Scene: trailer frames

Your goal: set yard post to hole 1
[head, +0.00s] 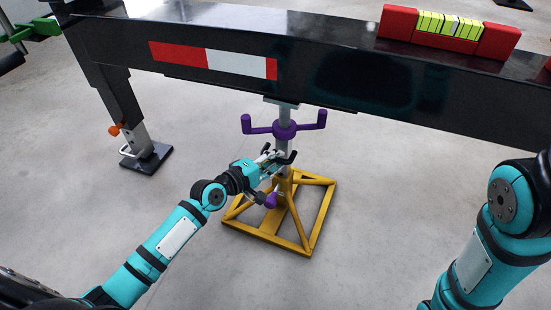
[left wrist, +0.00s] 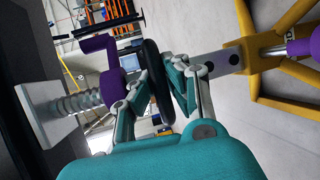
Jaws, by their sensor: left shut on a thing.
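The yard post (head: 283,176) stands upright under the dark trailer beam, on a yellow frame base (head: 311,225). A purple two-armed screw handle (head: 285,130) is near its top, with a flat plate at or just below the beam. A purple knob (head: 271,201) sits low on the post's side, and it also shows in the left wrist view (left wrist: 303,47). Holes show in the grey tube (left wrist: 213,64) near the yellow sleeve. My left gripper (head: 274,159) is shut on the post's black handle (left wrist: 157,82). My right gripper is out of view.
The dark trailer beam (head: 330,75) spans above the post, carrying a red-and-yellow block (head: 448,25). A trailer leg with a foot plate (head: 148,158) stands at left. The concrete floor around the yellow base is clear.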

